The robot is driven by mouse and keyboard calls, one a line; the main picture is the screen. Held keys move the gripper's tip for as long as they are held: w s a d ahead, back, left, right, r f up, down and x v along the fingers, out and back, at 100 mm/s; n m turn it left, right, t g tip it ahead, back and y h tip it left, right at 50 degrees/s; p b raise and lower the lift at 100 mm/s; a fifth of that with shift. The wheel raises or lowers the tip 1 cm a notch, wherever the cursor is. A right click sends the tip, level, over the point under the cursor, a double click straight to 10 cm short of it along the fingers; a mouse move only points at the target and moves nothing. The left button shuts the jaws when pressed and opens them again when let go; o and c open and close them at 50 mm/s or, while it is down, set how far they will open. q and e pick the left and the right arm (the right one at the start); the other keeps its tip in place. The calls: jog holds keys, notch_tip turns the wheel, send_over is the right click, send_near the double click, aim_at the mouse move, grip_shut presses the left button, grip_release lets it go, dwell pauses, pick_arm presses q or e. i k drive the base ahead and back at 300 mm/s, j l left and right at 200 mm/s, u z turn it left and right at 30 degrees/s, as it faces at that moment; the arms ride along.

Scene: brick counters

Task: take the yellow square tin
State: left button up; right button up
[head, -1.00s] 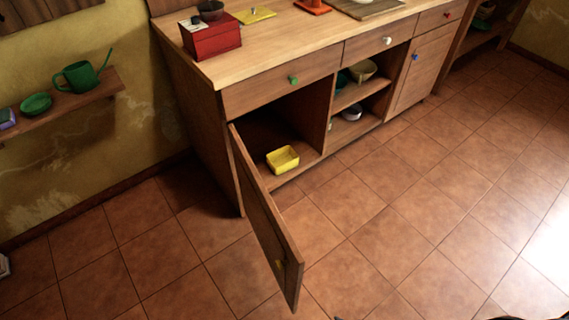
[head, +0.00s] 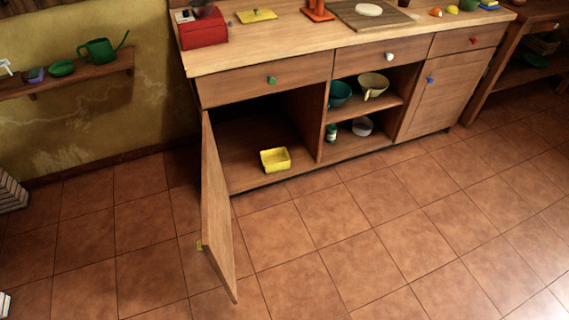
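The yellow square tin (head: 275,160) is an open-topped, shallow box. It stands upright on the floor of the lower left cabinet compartment (head: 240,150), near the front edge. The cabinet door (head: 217,215) is swung open to the left of the tin, with its yellow knob (head: 199,245) on the outer face. Nothing covers the tin from this view. Neither of my grippers is in view.
The open door juts out over the tiled floor (head: 350,240), which is clear in front. A drawer with a green knob (head: 271,80) is shut above the tin. Shelves (head: 365,115) with bowls stand to the right. A yellow lid-like plate (head: 256,15) lies on the counter.

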aim_at(276, 159)
jog(key=i+l+u, duration=0.1)
jog(key=l, duration=0.25)
jog(key=i+l+u, duration=0.1)
jog(key=l, duration=0.3)
jog(key=i+l+u, duration=0.1)
jog(key=i+l, duration=0.15)
jog(key=l, duration=0.15)
jog(key=i+l+u, duration=0.1)
jog(key=l, duration=0.3)
jog(key=i+l+u, duration=0.35)
jog(key=i+l, duration=0.5)
jog(key=i, duration=0.15)
jog(key=i+l, duration=0.1)
jog(key=i, duration=0.6)
jog(key=l+u, duration=0.05)
